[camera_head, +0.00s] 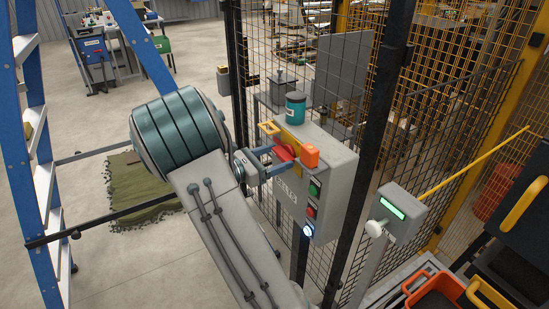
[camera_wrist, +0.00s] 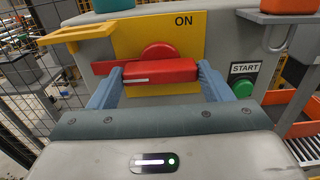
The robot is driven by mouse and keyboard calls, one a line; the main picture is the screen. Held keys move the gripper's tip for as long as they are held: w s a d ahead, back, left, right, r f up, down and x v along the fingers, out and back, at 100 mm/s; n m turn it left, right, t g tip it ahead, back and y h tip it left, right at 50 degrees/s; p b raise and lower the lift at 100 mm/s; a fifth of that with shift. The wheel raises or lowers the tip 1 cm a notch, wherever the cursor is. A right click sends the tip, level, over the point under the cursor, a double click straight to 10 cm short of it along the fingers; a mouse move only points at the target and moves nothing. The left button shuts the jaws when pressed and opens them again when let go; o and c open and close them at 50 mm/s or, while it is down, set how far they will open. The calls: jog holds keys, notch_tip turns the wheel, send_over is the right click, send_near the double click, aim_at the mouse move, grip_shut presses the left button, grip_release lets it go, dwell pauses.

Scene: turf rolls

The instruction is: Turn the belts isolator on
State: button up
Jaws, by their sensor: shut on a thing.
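The belts isolator is a red handle (camera_wrist: 160,72) on a yellow plate (camera_wrist: 190,42) marked ON at its upper right. In the wrist view the handle lies roughly level, with a red round hub behind it. My gripper (camera_wrist: 160,76) has its blue fingers at the handle's two ends, shut on it. In the head view my gripper (camera_head: 278,160) reaches the red handle (camera_head: 286,151) on the side of the grey control box (camera_head: 335,180), and the fingers partly hide it. Any OFF mark is not visible.
A yellow bracket (camera_wrist: 78,36) sticks out left of the handle. A green START button (camera_wrist: 243,88) is at the right. A teal canister (camera_head: 295,108) and an orange block (camera_head: 310,156) are at the box. Mesh fence (camera_head: 345,70) stands behind; a blue ladder (camera_head: 30,150) stands left.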

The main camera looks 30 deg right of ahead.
jog(key=shift+f+m+b, duration=0.15)
jog(key=shift+m+b, duration=0.25)
jog(key=shift+b, duration=0.05)
jog(key=m+b, duration=0.3)
jog(key=b, duration=0.1)
jog(key=shift+f+m, duration=0.15)
jog(key=shift+m, duration=0.15)
jog(key=m+b, duration=0.5)
jog(key=b, duration=0.2)
jog(key=shift+s+f, duration=0.1)
jog(key=m+b, duration=0.5)
jog(key=b, duration=0.2)
jog(key=shift+m, duration=0.3)
jog(key=m+b, duration=0.2)
jog(key=b, duration=0.1)
jog(key=shift+m+b, duration=0.5)
jog(key=shift+b, duration=0.05)
jog(key=shift+r, duration=0.25)
jog(key=o, duration=1)
